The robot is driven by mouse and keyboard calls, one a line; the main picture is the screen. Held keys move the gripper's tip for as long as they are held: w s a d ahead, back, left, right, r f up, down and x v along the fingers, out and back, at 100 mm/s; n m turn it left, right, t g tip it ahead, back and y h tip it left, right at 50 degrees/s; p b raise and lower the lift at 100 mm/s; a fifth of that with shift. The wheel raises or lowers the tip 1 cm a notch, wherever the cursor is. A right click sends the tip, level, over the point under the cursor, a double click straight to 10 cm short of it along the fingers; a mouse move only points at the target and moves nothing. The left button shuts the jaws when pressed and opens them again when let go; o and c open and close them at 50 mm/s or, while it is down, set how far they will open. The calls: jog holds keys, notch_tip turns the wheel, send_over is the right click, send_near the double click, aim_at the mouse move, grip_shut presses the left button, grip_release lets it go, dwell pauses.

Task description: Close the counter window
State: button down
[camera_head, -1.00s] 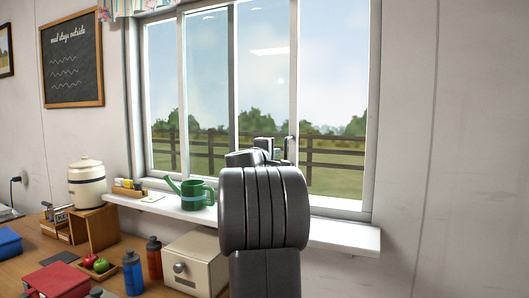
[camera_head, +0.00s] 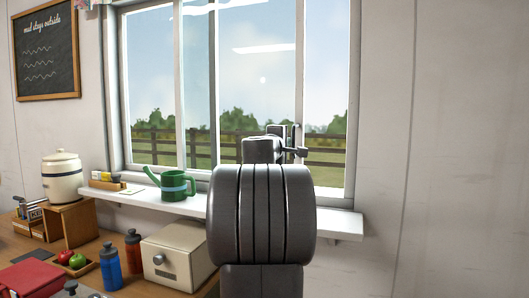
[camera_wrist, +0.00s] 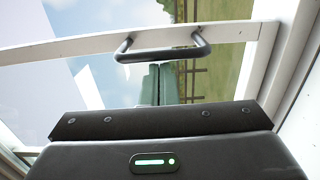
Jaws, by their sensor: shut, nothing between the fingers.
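The counter window (camera_head: 213,95) is a white-framed sliding window. Its sliding sash has a right stile (camera_head: 300,70) that stands apart from the right jamb (camera_head: 352,100), leaving a narrow open gap. In the wrist view a dark bar handle (camera_wrist: 163,55) is fixed to the white sash stile (camera_wrist: 230,33), which runs across the top. My gripper (camera_wrist: 160,68) is shut and empty, its fingertips close by the handle bar; I cannot tell whether they touch it. In the head view my gripper (camera_head: 282,135) is at the sash's right stile, and my arm hides part of the lower window.
A white sill (camera_head: 335,224) runs under the window, with a green watering can (camera_head: 175,186) left of my arm. The wall at right is bare.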

jog(key=s+d+b, duration=0.1)
jog(key=s+d, duration=0.4)
jog(key=d, duration=0.8)
jog(key=shift+d, duration=0.35)
jog(key=shift+b, duration=0.3)
